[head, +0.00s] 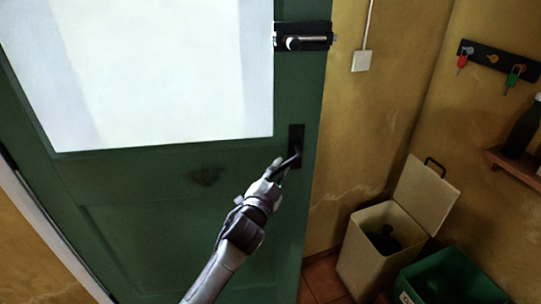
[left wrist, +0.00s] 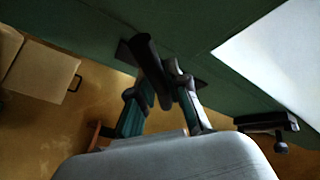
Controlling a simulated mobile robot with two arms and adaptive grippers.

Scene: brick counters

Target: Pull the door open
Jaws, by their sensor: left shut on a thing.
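The green door (head: 150,205) with a large white pane (head: 150,70) fills the left and middle of the head view. It also shows at the top of the left wrist view (left wrist: 90,20). Its black lever handle (head: 296,143) is near the right edge of the door. My left gripper (head: 277,170) is shut on the lever, and the fingers hide part of it. In the left wrist view the black lever (left wrist: 147,55) runs between the two fingers. A black latch with a metal bolt (head: 304,36) sits above the handle. My right gripper is not in view.
A cream bin (head: 370,262) with a raised lid and a green crate (head: 452,280) stand on the floor at the right. A key rack (head: 498,60) and a shelf (head: 515,165) hang on the yellow wall. A light switch (head: 361,61) is beside the door.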

